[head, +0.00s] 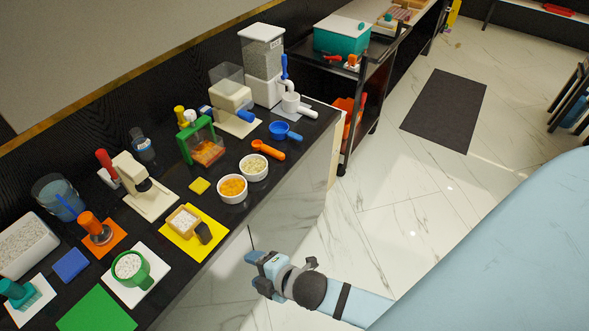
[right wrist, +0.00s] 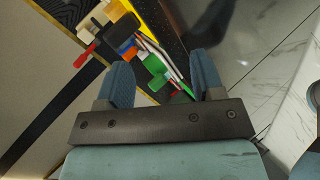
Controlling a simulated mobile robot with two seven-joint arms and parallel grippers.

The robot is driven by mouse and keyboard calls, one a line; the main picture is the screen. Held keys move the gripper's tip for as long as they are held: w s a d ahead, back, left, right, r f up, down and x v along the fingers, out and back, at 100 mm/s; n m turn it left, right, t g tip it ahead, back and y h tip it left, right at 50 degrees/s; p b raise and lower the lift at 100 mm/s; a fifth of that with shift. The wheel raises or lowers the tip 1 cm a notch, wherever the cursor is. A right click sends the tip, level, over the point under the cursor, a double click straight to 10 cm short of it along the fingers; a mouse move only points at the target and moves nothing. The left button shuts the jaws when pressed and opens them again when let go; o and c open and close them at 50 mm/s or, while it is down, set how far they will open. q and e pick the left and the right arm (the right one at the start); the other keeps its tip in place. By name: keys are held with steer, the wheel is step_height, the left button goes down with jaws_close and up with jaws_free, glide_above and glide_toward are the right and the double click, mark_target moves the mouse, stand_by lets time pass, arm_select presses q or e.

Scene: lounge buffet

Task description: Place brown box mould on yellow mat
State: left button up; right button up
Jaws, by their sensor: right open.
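A yellow mat (head: 178,241) lies near the front edge of the dark counter. A small tan-brown box-shaped mould (head: 178,224) with white contents rests on it, towards its left. A dark brown block (head: 204,233) stands beside the mould at the mat's right. My right gripper (head: 256,271) is open and empty, in front of the counter edge and to the right of the mat. In the right wrist view its two blue fingers (right wrist: 161,82) are spread apart, with counter items beyond them. My left gripper is out of view.
On the counter (head: 235,214), a white mat with a green cup (head: 141,273), a green mat (head: 97,311) and two white bowls (head: 233,187) flank the yellow mat. A cream machine (head: 135,175) stands behind. Floor is clear right of my gripper.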

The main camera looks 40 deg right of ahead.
steer(key=s+d+f+m, duration=0.2)
steer(key=s+d+m, duration=0.1)
steer(key=m, duration=0.4)
steer(key=s+d+f+m+h, duration=0.1)
steer(key=s+d+m, duration=0.2)
steer(key=m, duration=0.5)
steer(key=shift+s+f, duration=0.35)
steer(key=shift+s, duration=0.1)
step_height(320, 180, up, 8)
steer(key=p, duration=0.8)
steer(key=shift+d, duration=0.1)
